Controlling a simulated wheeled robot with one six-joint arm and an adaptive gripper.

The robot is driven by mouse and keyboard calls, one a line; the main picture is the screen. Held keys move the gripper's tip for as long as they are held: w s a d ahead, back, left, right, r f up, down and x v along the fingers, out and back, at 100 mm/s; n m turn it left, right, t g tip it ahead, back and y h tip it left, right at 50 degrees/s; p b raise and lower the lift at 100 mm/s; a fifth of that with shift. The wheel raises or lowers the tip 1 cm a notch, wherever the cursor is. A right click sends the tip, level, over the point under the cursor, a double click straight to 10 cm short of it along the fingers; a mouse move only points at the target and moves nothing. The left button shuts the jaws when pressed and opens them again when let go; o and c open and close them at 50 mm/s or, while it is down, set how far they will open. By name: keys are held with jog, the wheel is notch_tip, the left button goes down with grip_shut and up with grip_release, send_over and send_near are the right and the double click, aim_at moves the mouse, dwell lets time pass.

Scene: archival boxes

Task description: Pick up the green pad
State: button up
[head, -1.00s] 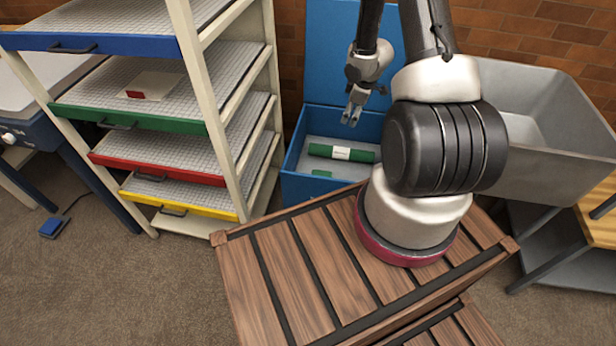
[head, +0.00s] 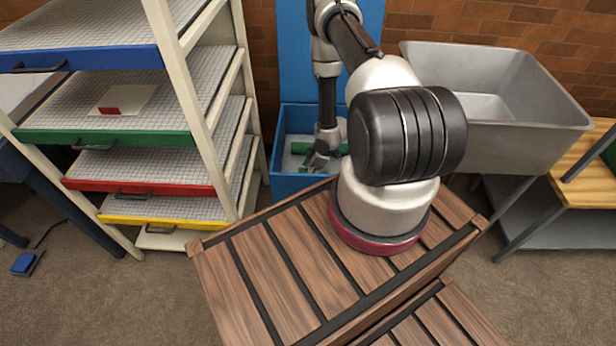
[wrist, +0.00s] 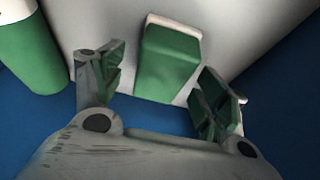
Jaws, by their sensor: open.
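The green pad (wrist: 167,68) is a small green block with a pale far edge, lying on the light floor of the blue box (head: 283,182). My gripper (head: 318,163) reaches down inside the box. In the wrist view my gripper (wrist: 160,75) is open, with one finger on each side of the pad and a gap at both sides. In the head view my arm and gripper largely hide the pad.
A green roll (wrist: 28,48) with a white band lies left of the pad in the wrist view; part of it (head: 301,147) shows in the head view. A shelf rack (head: 165,60) stands left, a grey metal bin (head: 520,140) right.

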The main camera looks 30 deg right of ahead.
jog(key=shift+w+a+f, duration=0.1)
jog(key=shift+f, duration=0.15)
jog(key=c, duration=1.1)
notch_tip(320, 180, up, 18)
jog(key=shift+r, duration=0.1)
